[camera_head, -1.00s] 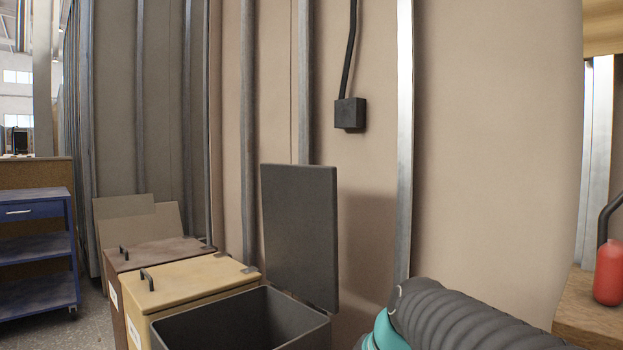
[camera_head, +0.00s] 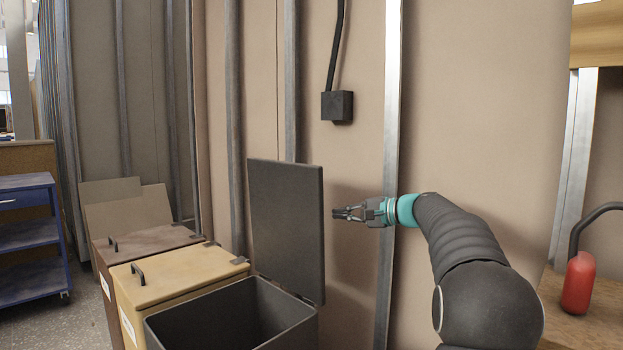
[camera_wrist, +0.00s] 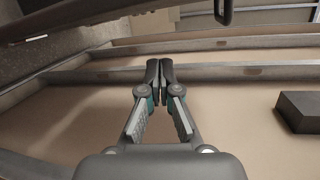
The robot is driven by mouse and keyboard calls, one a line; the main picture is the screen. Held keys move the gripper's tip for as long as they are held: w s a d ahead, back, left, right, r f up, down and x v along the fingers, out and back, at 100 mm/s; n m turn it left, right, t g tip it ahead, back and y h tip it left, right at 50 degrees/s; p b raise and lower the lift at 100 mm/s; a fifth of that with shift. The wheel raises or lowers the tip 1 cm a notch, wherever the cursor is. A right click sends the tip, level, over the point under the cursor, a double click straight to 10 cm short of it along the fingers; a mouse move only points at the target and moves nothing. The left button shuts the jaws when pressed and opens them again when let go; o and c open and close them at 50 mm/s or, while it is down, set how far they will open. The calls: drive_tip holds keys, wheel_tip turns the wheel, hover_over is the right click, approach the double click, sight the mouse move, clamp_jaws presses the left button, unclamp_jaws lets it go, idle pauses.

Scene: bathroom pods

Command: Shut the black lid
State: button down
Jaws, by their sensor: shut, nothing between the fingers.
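The black lid (camera_head: 287,228) stands open and nearly upright at the back of the black bin (camera_head: 230,318), close to the wall. The bin's mouth is open and its inside looks empty. My gripper (camera_head: 335,213) is to the right of the lid's right edge, at about mid-lid height in the picture, and points left towards it. A small gap shows between the fingertips and the lid. My gripper is shut and empty; its closed fingers also show in the wrist view (camera_wrist: 159,62). A dark panel crosses the top left of the wrist view; I cannot tell whether it is the lid.
A yellow-lidded bin (camera_head: 178,285) and a brown-lidded bin (camera_head: 140,248) stand left of the black bin. A black wall box (camera_head: 337,106) with a cable hangs above my gripper. A metal stud (camera_head: 390,120) runs behind it. A red bottle (camera_head: 578,283) stands on a wooden surface at right.

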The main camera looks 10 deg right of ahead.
wheel_tip(320, 180, up, 7)
drive_tip(key=w+t+y, duration=0.1)
drive_tip(key=w+y, duration=0.1)
drive_tip(key=p+x, duration=0.2)
drive_tip(key=x, duration=0.7)
drive_tip(key=shift+d, duration=0.1)
